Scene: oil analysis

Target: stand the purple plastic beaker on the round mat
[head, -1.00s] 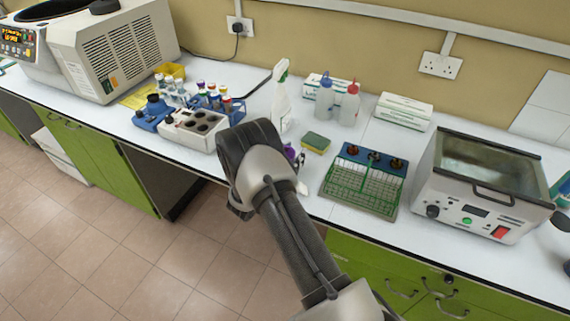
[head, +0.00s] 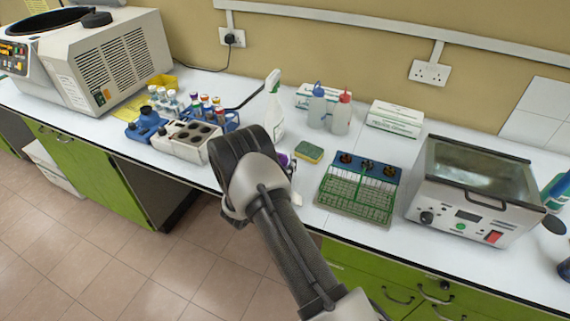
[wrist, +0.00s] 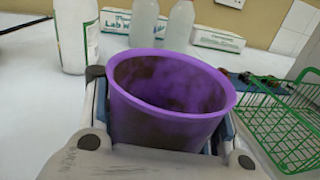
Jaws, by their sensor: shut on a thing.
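The purple plastic beaker (wrist: 165,105) fills the middle of the wrist view, mouth up and slightly tilted in that picture. Its inside shows dark brown stains. My gripper (wrist: 168,88) is shut around its sides, one finger at the left and one at the right. In the head view only a small purple part of the beaker (head: 283,159) shows beside my wrist, near the front of the bench. The rest of it and my fingers are hidden by my arm there. I cannot make out the round mat in either view.
A sponge (head: 309,152) and a green wire rack (head: 355,190) lie to the right of my wrist, then a water bath (head: 470,195). A spray bottle (head: 274,110) and two wash bottles (head: 340,115) stand behind. A block with round holes (head: 186,140) is at left.

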